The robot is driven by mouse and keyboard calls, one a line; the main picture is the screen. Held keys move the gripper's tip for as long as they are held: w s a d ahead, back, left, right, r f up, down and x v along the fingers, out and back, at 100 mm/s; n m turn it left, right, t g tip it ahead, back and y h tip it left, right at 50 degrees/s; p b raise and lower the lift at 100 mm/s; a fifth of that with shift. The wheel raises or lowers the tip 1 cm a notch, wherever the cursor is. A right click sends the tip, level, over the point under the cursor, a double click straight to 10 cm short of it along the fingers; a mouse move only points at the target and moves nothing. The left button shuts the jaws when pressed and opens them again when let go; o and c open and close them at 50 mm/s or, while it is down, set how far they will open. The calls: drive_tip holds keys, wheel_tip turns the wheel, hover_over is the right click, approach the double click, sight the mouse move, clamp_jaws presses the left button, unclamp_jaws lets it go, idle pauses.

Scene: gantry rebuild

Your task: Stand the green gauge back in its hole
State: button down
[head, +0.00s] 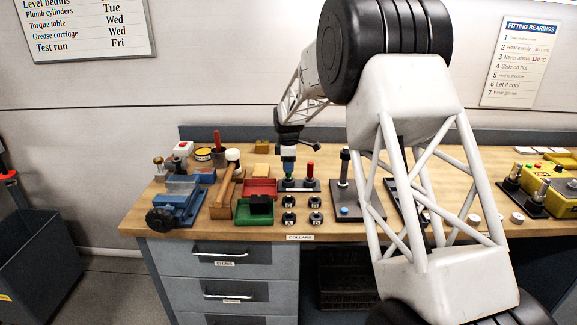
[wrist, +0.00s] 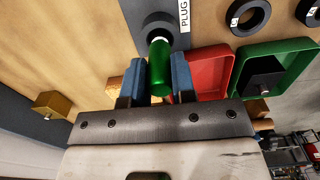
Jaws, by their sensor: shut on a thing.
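The green gauge (wrist: 160,72) is between the two blue fingers of my gripper (wrist: 158,62) in the wrist view. My gripper is shut on it. Its pale far end meets the dark round collar (wrist: 150,24) on a grey plate labelled "PLUG". I cannot tell whether the end is inside the hole or just over it. In the head view the green gauge (head: 289,169) hangs below my gripper (head: 288,161) and looks about upright, over the left part of the dark gauge stand (head: 300,185). A red gauge (head: 310,170) stands upright at the stand's right.
A red tray (head: 262,182) and a green tray (head: 243,217) with a black block lie left of the stand. Several dark collars (head: 289,218) lie in front. A grey plate with a post (head: 345,183) stands to the right. A hammer and blue vice (head: 180,207) are farther left.

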drive_tip(key=c, duration=0.9)
unclamp_jaws()
drive_tip(key=shift+o, duration=0.2)
drive_tip(key=shift+r, duration=3.9)
